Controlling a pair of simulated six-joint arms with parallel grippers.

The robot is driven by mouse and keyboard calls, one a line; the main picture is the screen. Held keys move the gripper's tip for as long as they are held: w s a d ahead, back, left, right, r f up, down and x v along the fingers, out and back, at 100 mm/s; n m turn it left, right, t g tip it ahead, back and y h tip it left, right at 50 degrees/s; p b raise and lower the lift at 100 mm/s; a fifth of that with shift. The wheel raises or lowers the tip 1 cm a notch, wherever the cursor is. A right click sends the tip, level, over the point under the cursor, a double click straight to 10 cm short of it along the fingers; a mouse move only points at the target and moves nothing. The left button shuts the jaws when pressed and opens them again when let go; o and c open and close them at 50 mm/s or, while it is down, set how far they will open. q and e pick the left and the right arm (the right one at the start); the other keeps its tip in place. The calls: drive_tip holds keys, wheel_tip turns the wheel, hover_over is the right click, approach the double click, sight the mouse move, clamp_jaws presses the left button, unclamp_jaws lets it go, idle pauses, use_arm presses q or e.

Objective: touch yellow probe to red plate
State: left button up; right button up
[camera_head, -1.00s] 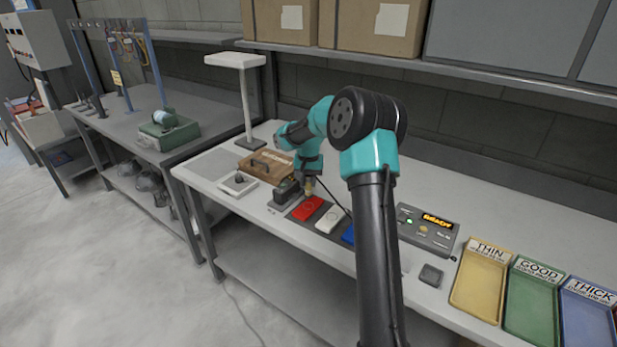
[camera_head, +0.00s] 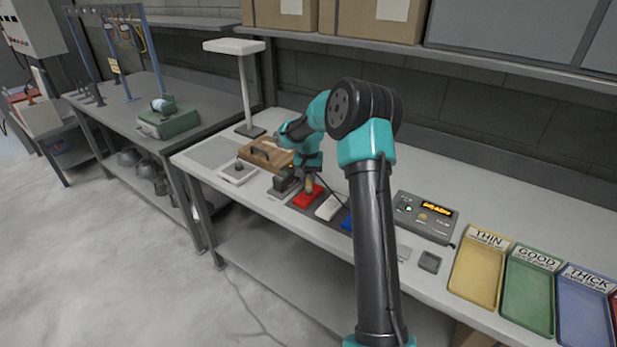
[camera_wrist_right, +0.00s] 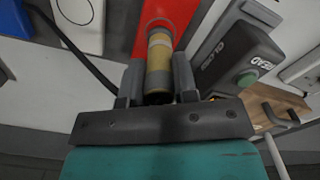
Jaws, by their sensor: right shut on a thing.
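The red plate (camera_head: 306,197) lies on a dark strip on the bench, left of a white plate and a blue plate. In the right wrist view the red plate (camera_wrist_right: 172,14) is straight beyond the fingers. My right gripper (camera_head: 309,178) is shut on the yellow probe (camera_head: 309,188), which points down over the red plate. In the right wrist view the probe (camera_wrist_right: 160,52) sits between both fingers (camera_wrist_right: 158,80), its tip overlapping the red surface. I cannot tell for sure whether the tip touches it. My left gripper is not in view.
The white plate (camera_head: 328,207) and blue plate (camera_head: 347,224) are close on the right. A dark block with a green button (camera_wrist_right: 235,60) stands beside the red plate. A grey meter box (camera_head: 425,217) and coloured trays (camera_head: 478,270) are farther right. A black cable (camera_wrist_right: 75,50) trails from the probe.

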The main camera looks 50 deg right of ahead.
drive_tip(key=shift+f, duration=0.65)
idle(1.9)
drive_tip(key=shift+r, duration=0.1)
drive_tip(key=shift+r, duration=3.5)
